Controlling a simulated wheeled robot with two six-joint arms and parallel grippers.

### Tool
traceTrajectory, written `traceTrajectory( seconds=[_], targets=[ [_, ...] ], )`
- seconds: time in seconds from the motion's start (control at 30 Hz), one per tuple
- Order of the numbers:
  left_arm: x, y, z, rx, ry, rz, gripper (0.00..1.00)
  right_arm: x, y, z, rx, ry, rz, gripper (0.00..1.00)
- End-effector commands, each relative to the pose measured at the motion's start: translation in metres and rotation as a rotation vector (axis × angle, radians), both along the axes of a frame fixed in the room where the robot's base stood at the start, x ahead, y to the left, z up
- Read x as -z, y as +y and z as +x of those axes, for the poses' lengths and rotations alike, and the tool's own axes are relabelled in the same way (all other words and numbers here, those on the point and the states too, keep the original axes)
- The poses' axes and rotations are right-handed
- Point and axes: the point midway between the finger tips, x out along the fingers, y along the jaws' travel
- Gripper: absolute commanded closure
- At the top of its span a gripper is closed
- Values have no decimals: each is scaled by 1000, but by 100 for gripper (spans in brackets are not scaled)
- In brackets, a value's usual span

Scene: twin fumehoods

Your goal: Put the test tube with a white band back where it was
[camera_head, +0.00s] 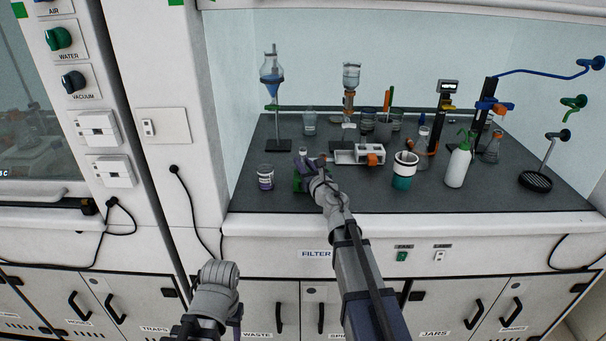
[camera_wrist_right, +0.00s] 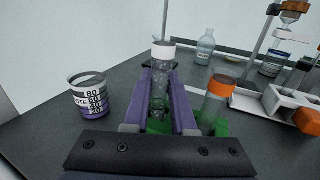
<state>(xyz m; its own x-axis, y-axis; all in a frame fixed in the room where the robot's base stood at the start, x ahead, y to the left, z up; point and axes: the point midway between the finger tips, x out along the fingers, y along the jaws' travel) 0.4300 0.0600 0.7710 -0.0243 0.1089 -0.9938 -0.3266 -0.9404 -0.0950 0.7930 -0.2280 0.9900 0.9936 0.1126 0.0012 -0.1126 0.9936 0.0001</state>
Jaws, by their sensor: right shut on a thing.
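The test tube with a white band (camera_wrist_right: 163,51) is clear glass and stands roughly upright between the purple fingers of my right gripper (camera_wrist_right: 161,82), which is shut on it. In the head view, my right gripper (camera_head: 311,166) is at the green rack (camera_head: 298,184), near the front left of the hood bench. The rack also shows under the fingers in the wrist view (camera_wrist_right: 221,129). The tube's lower end is over or in the rack; the fingers hide whether it is seated. An orange-banded tube (camera_wrist_right: 219,86) stands to its right.
A labelled jar with purple contents (camera_head: 265,177) stands left of the rack. A white holder (camera_head: 345,154) is behind and right. A cup with green (camera_head: 404,170) and a wash bottle (camera_head: 457,167) stand further right.

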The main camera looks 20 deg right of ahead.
Motion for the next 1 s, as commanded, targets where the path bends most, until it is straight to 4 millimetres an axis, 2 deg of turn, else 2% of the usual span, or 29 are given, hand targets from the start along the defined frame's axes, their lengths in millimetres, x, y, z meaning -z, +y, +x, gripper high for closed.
traceTrajectory(
  seconds=[0.03,0.1,0.53,0.57,0.6,0.83,1.0],
  targets=[
    [14,0,0,0,0,0,50,14,0,0,0,0,0,100],
    [19,0,0,0,0,0,50,19,0,0,0,0,0,100],
    [22,0,0,0,0,0,50,22,0,0,0,0,0,100],
    [22,0,0,0,0,0,50,22,0,0,0,0,0,75],
    [21,0,0,0,0,0,50,21,0,0,0,0,0,70],
    [21,0,0,0,0,0,50,21,0,0,0,0,0,46],
    [21,0,0,0,0,0,50,21,0,0,0,0,0,46]
  ],
)
